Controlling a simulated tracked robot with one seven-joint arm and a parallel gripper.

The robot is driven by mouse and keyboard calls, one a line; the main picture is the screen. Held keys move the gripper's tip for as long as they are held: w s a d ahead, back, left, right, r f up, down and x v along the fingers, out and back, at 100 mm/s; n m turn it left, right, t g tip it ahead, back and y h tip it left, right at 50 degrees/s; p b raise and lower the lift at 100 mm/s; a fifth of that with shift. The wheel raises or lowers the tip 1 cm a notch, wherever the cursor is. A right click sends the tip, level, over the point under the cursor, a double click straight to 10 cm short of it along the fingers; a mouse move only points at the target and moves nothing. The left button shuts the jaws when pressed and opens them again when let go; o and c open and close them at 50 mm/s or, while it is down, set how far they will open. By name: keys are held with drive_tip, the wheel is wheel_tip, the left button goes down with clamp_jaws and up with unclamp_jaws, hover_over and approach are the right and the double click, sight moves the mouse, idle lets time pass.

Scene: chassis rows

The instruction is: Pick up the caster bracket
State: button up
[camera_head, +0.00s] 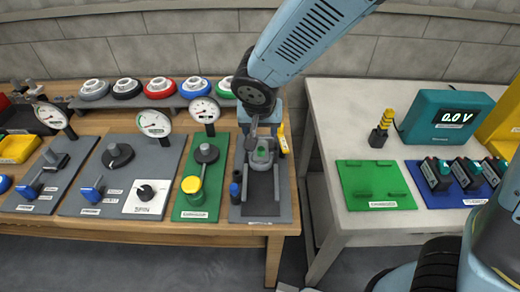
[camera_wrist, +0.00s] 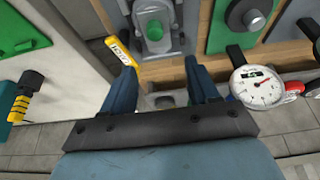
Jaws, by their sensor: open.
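A grey bracket-like part (camera_head: 262,158) with a green round piece in it stands on a dark plate (camera_head: 285,208) at the right end of the wooden table. I take it to be the caster bracket, but no label confirms this. In the wrist view the same grey part (camera_wrist: 154,12) is at the top centre, beyond my fingertips. My gripper (camera_wrist: 160,68) is open, with nothing between its two blue fingers. In the head view my arm hangs over the back of the plate and partly hides the area behind the part.
A yellow labelled item (camera_wrist: 121,51) is close to the left finger. A gauge (camera_wrist: 256,87) stands right of the gripper. A green board (camera_head: 204,178) with a yellow knob adjoins the plate. A gap separates the wooden table from the white table (camera_head: 335,225).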

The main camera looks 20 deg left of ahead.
sight(260, 141)
drive_tip(key=x, duration=0.8)
drive_tip(key=shift+w+x, duration=0.15)
drive_tip(key=shift+x, duration=1.2)
drive_tip(key=shift+w+x, duration=0.1)
drive_tip(key=shift+x, duration=1.25)
drive_tip(key=shift+r, duration=0.1)
drive_tip(key=c, duration=1)
